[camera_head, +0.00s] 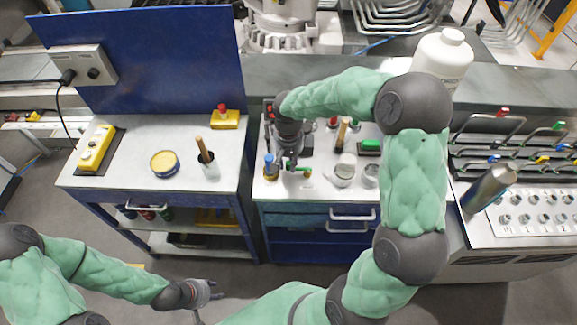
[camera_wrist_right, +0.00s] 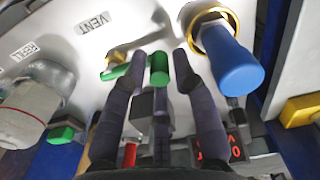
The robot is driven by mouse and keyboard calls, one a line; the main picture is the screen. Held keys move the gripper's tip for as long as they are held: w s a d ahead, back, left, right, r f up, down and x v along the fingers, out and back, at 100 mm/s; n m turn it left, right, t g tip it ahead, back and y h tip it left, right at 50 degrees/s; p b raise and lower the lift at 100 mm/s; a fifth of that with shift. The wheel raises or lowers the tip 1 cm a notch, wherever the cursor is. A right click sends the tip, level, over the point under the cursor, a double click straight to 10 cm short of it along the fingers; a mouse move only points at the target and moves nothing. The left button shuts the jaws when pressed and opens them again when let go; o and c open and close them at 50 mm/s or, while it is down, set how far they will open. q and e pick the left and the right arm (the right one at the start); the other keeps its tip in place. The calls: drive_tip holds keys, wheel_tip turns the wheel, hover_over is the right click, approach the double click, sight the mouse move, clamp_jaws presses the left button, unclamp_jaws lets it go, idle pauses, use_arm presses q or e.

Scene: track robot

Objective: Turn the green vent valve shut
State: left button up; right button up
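The green vent valve handle (camera_wrist_right: 159,68) sits below the VENT label (camera_wrist_right: 93,24) in the right wrist view. Its green end shows between my right gripper's fingers, and another green part shows left of the left finger. My right gripper (camera_wrist_right: 160,62) is open around the handle, with gaps visible beside the green end. In the head view my right gripper (camera_head: 290,160) points down over the panel, partly hiding the green valve (camera_head: 303,169). My left gripper (camera_head: 200,293) hangs low in front of the left bench; its fingers are too small to read.
A blue knob (camera_wrist_right: 232,62) stands close right of the right fingers. A red-digit display (camera_wrist_right: 232,146) lies below. The left bench (camera_head: 225,150) holds a yellow tin (camera_head: 164,163) and a brush cup (camera_head: 209,168).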

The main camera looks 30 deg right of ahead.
drive_tip(key=shift+f, duration=0.75)
clamp_jaws()
